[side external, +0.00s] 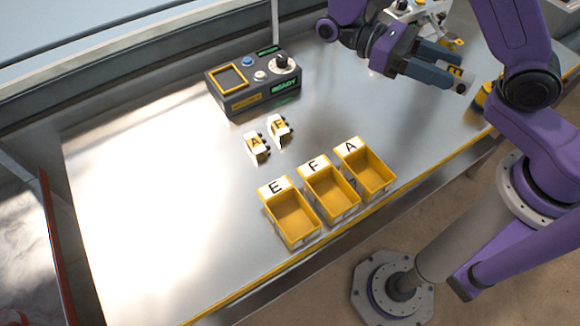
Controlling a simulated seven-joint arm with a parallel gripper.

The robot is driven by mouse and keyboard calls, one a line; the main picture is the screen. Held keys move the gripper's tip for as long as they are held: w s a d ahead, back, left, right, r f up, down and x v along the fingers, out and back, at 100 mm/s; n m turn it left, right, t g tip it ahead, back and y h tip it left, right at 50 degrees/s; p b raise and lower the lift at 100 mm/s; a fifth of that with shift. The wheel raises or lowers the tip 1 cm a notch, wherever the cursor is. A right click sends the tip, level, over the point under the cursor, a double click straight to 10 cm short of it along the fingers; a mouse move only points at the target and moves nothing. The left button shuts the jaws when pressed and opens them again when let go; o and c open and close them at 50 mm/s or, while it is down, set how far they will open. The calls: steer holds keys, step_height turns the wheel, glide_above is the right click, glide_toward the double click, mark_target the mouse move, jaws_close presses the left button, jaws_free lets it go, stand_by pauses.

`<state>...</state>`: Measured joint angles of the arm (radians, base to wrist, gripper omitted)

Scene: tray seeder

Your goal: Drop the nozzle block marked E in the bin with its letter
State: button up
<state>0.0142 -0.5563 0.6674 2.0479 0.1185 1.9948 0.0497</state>
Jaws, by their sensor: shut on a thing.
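My gripper (456,70) is at the upper right, raised over the table, its dark fingers shut on a nozzle block (455,71). Only a small part of the held block shows, with a yellow label whose letter looks like E. Three yellow bins stand in a row at the front edge: bin E (275,187) at the left, bin F (315,166) in the middle, bin A (351,147) at the right. All three look empty. My gripper is well up and right of the bins.
Two white nozzle blocks stand behind the bins: one marked A (257,147), the other (279,131) with a letter like F or E. A dark control box (255,85) reading READY stands behind them. A white device (418,12) stands behind my gripper. The table's left is clear.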

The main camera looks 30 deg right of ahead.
steer(key=s+a+r+m+t+y, duration=0.1)
steer(key=a+r+m+t+y, duration=0.1)
steer(key=a+r+m+y, duration=0.65)
steer(key=s+a+r+m+t+y, duration=0.25)
steer(key=a+m+y, duration=0.35)
steer(key=a+y, duration=0.55)
steer(key=w+a+r+m+t+y, duration=0.3)
steer(key=w+a+r, duration=0.15)
steer(key=r, duration=0.25)
step_height(320, 180, down, 34)
steer(key=shift+r, duration=0.2)
steer(key=shift+w+t, duration=0.15)
steer(key=shift+t, duration=0.1)
steer(key=o, duration=1.2)
